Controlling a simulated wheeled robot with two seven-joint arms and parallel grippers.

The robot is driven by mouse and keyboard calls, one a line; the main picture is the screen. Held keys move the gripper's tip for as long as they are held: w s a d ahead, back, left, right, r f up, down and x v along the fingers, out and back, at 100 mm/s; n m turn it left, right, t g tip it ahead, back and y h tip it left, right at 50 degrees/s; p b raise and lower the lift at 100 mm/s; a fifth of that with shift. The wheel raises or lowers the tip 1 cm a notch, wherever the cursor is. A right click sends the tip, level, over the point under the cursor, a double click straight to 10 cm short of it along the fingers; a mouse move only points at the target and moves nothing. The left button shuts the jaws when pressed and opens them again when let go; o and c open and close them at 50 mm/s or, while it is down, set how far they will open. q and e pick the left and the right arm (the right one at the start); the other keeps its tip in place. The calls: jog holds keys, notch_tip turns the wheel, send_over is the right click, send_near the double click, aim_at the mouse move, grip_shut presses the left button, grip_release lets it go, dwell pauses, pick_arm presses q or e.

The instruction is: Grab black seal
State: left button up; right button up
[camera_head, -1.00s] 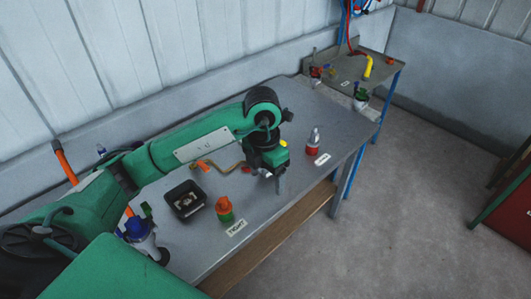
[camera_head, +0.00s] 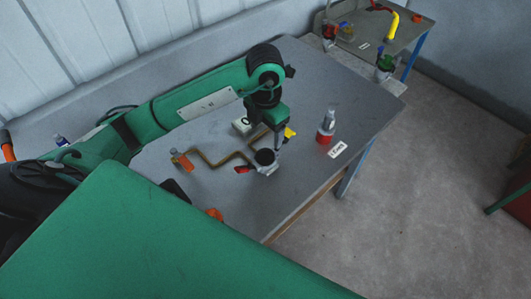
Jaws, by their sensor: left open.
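A small dark ring, which looks like the black seal (camera_head: 245,122), lies on a pale block (camera_head: 238,129) on the grey table, just left of my left wrist in the head view. My left gripper (camera_head: 278,148) points down over the table, to the right of the block. Its jaws are open, and nothing shows between them. The fingers are small and dark, so their exact gap is hard to see. My right gripper is not in view.
A metal fitting with a round black top (camera_head: 265,157) and red handle stands by the left fingertips, near a bent brass pipe (camera_head: 207,161). A red-based bottle (camera_head: 326,128) stands right of it. A side table (camera_head: 400,42) holds a yellow pipe.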

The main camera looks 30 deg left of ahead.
aim_at(265, 151)
pick_arm(q)
notch_tip(265, 151, down, 10)
jog(key=p, duration=0.3)
jog(key=shift+w+a+r+p, duration=0.1)
jog(key=shift+a+p, duration=0.05)
jog(key=shift+p, duration=0.25)
jog(key=shift+f, duration=0.25)
jog(key=shift+c, duration=1.1)
jog(key=c, duration=0.8)
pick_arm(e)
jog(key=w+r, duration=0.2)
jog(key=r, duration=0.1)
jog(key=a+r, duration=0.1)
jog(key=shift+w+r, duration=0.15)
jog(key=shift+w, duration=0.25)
pick_arm(q)
jog(key=shift+r, duration=0.1)
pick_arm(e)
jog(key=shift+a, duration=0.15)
